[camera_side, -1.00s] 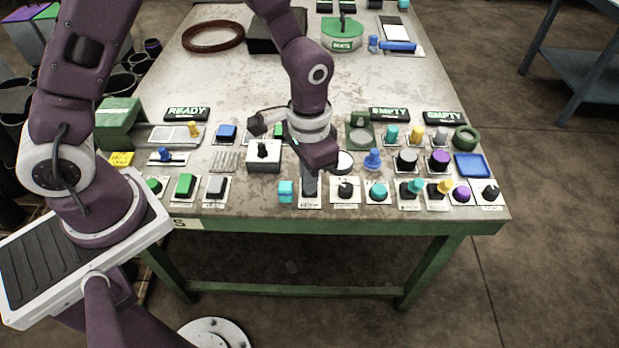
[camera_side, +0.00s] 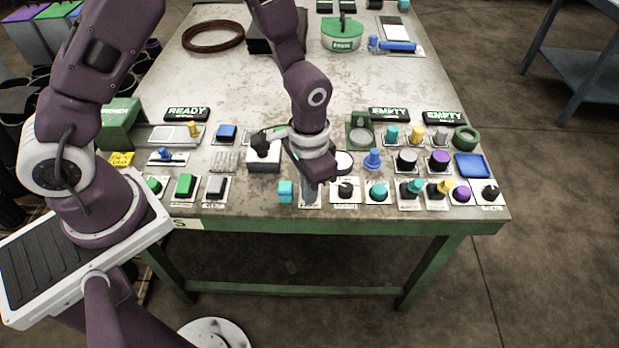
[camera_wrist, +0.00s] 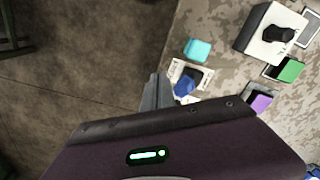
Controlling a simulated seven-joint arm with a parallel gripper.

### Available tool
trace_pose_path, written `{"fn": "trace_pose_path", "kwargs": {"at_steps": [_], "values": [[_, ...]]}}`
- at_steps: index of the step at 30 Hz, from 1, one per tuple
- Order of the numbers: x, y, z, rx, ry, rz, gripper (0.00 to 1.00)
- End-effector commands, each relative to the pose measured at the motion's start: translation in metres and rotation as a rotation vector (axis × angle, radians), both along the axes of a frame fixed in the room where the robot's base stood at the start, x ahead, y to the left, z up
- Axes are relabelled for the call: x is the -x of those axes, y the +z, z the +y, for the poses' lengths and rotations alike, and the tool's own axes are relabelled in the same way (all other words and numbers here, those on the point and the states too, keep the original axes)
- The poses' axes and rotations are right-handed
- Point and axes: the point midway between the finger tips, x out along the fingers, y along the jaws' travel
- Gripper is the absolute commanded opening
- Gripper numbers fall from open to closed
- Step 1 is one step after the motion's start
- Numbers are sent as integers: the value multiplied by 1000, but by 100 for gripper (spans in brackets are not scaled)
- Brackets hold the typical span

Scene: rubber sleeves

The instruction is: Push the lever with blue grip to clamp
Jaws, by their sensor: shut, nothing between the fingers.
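In the wrist view a dark blue grip (camera_wrist: 187,85) stands on a pale labelled plate (camera_wrist: 206,71), close to the right of my gripper's fingers. My gripper (camera_wrist: 157,80) is shut with nothing between its fingers. I cannot tell whether the fingers touch the grip. In the side view my gripper (camera_side: 309,193) points down over the same plate (camera_side: 312,206) at the table's front edge, and my wrist hides the blue grip there. The lever's arm and its exact tilt cannot be made out.
A cyan block (camera_side: 285,190) stands just left of the plate, and a black-knobbed white box (camera_side: 263,158) is behind it. A dark knob on a plate (camera_side: 345,189) is close on the right. Several knobs and buttons line the front. The table's middle is clear.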

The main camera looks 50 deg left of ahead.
Motion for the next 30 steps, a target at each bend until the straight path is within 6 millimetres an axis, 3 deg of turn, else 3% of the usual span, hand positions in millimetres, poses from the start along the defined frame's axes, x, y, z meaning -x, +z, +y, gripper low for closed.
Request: {"fn": "trace_pose_path", "kwargs": {"at_steps": [30], "values": [[-18, 0, 18, 0, 2, 0, 0]]}}
